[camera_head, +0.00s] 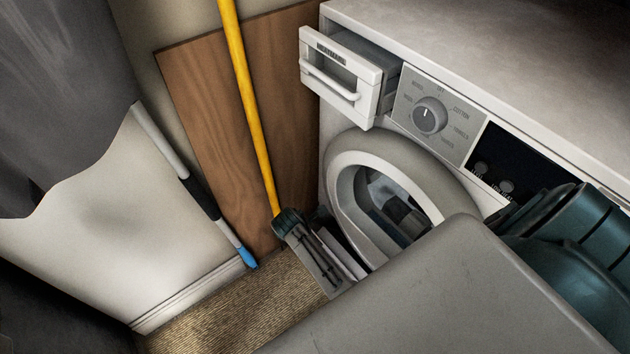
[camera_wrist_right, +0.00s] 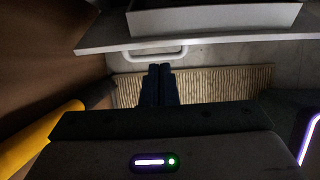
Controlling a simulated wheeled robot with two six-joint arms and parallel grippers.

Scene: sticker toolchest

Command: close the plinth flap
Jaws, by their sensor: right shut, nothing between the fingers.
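The white washing machine (camera_head: 335,170) stands at the right with its round door (camera_head: 345,195) on the front. Low on it, beneath the door, a narrow pale panel (camera_head: 345,258) shows beside the broom's foot; it may be the plinth flap, but its angle is unclear. My right arm comes in from the right in the head view, and its gripper is hidden there. In the right wrist view my right gripper (camera_wrist_right: 158,85) is shut and empty, its dark fingers together over the ribbed mat. My left gripper is out of view.
The detergent drawer (camera_head: 338,78) stands pulled out. A white handle (camera_wrist_right: 155,52) crosses the wrist view. A yellow broom (camera_head: 250,100) leans by a wooden board (camera_head: 200,85). A blue-tipped stick (camera_head: 205,200) leans left. The ribbed mat (camera_head: 240,310) is clear at lower left.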

